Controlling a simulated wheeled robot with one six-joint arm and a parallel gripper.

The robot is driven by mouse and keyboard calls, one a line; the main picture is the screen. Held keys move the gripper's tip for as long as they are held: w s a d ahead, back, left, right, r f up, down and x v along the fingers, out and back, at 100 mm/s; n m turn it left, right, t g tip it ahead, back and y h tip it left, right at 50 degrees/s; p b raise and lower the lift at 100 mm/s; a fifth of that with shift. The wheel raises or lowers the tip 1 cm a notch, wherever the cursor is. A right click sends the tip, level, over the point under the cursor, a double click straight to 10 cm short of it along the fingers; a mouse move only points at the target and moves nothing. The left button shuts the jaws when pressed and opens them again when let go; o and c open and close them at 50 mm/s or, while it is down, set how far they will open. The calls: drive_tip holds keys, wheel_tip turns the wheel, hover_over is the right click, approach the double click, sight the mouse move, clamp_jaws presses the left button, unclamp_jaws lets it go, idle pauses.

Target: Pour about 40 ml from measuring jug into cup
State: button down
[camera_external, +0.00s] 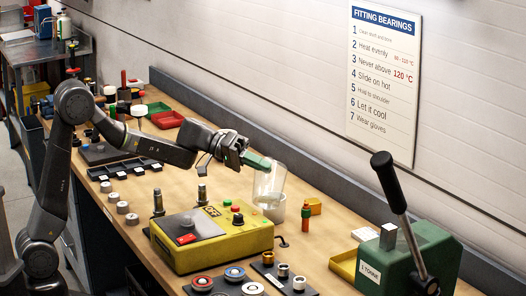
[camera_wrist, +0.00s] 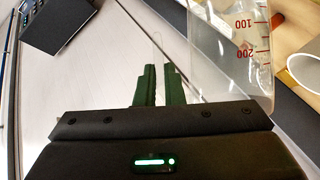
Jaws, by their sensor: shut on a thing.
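My gripper (camera_external: 262,164) has green fingers, which also show in the wrist view (camera_wrist: 160,72). It is shut on the clear measuring jug (camera_external: 268,182), at what looks like a thin clear handle. The jug is close to upright, with a little clear liquid low in it. In the wrist view the jug (camera_wrist: 225,50) shows red marks at 100 and 200. The white cup (camera_external: 280,210) stands on the bench behind the jug's lower part, which partly covers it. A white rim at the right of the wrist view (camera_wrist: 292,68) looks like the cup. Its inside is hidden in the external view.
A yellow control box (camera_external: 205,245) stands in front of the jug. A red-and-green marker-like item (camera_external: 305,217) and an orange block (camera_external: 314,206) are right of the cup. A green press (camera_external: 410,262) with a tall lever stands farther right. The wall bounds the back.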

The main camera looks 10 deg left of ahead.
sight(263, 179)
drive_tip(key=shift+s+f+b, duration=0.2)
drive_tip(key=shift+f+b, duration=0.25)
drive_tip(key=shift+b, duration=0.35)
drive_tip(key=s+m+b, duration=0.1)
drive_tip(key=b, duration=0.2)
drive_tip(key=m+t+b, duration=0.1)
drive_tip(key=m+b, duration=0.1)
drive_tip(key=b, duration=0.1)
drive_tip(key=shift+s+d+f+y+b, duration=0.1)
drive_tip(key=shift+s+f+y+b, duration=0.05)
drive_tip(key=shift+s+y+b, duration=0.2)
drive_tip(key=b, duration=0.1)
drive_tip(key=s+m+t+b, duration=0.1)
drive_tip(key=b, duration=0.1)
drive_tip(key=shift+s+d+f, duration=0.1)
drive_tip(key=shift+s+f, duration=0.2)
drive_tip(key=shift+f, duration=0.1)
drive_tip(key=shift+s+d+f+m+t+y+b, duration=0.15)
drive_tip(key=shift+s+f+m+t+b, duration=0.6)
drive_tip(key=shift+b, duration=1.2)
drive_tip(key=shift+s+d+f+m+t+y+b, duration=0.1)
drive_tip(key=shift+s+f+m+t+b, duration=0.6)
drive_tip(key=shift+b, duration=1.2)
drive_tip(key=shift+s+r+m, duration=0.25)
drive_tip(key=shift+m, duration=0.3)
drive_tip(key=shift+r, duration=0.15)
